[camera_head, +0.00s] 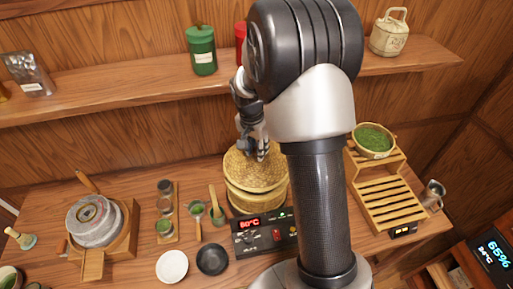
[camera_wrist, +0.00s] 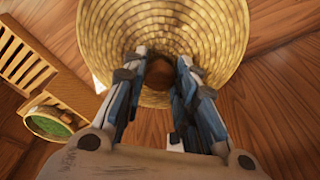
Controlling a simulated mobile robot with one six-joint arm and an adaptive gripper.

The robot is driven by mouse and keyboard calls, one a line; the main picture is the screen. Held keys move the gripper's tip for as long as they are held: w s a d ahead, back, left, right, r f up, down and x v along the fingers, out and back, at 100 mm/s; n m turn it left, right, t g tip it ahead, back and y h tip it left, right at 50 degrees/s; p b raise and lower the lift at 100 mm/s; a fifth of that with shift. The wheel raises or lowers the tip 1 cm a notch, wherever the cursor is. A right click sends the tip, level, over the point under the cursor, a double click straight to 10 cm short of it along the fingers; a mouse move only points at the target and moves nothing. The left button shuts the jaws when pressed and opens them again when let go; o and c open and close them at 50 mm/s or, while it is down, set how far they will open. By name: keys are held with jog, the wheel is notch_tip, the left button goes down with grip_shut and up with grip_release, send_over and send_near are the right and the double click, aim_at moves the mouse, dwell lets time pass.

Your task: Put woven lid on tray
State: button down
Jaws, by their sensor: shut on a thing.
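The woven lid (camera_head: 238,172) is a round, straw-coloured dome. My gripper (camera_head: 259,150) is over its top and shut on its knob. In the wrist view the lid (camera_wrist: 210,30) fills the upper middle, with its dark knob between the fingers (camera_wrist: 160,75). A round woven tray (camera_head: 250,205) is directly below the lid in the head view, behind the heater panel. I cannot tell whether the lid touches the tray or is slightly above it. My arm hides part of the right side.
A heater with a red display (camera_head: 262,234) stands in front. A slatted wooden stand (camera_head: 388,197) with a bowl of green leaves (camera_head: 373,140) is right. A stone mill (camera_head: 95,222), white dish (camera_head: 172,266) and black dish (camera_head: 212,259) are left. A shelf (camera_head: 120,90) runs behind.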

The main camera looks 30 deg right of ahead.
aim_at(254, 160)
jog(key=c, duration=1.3)
grip_release()
jog(key=shift+f, duration=0.1)
jog(key=shift+r+p, duration=0.55)
notch_tip(254, 160, up, 12)
jog(key=a, duration=0.2)
jog(key=s+a+r+n+t, duration=0.2)
jog(key=s+a+r+n, duration=0.35)
jog(key=s+r, duration=0.35)
jog(key=s+a+n+t, duration=0.1)
jog(key=s+a+n, duration=0.2)
jog(key=s, duration=0.5)
jog(key=s+a+n+y, duration=0.1)
jog(key=s+a+n, duration=0.2)
jog(key=s, duration=0.5)
jog(key=shift+s+a+f+n+t+y+p, duration=0.25)
jog(key=shift+s+f+n+t+y+p, duration=0.05)
jog(key=shift+s+f+n+t+p, duration=0.1)
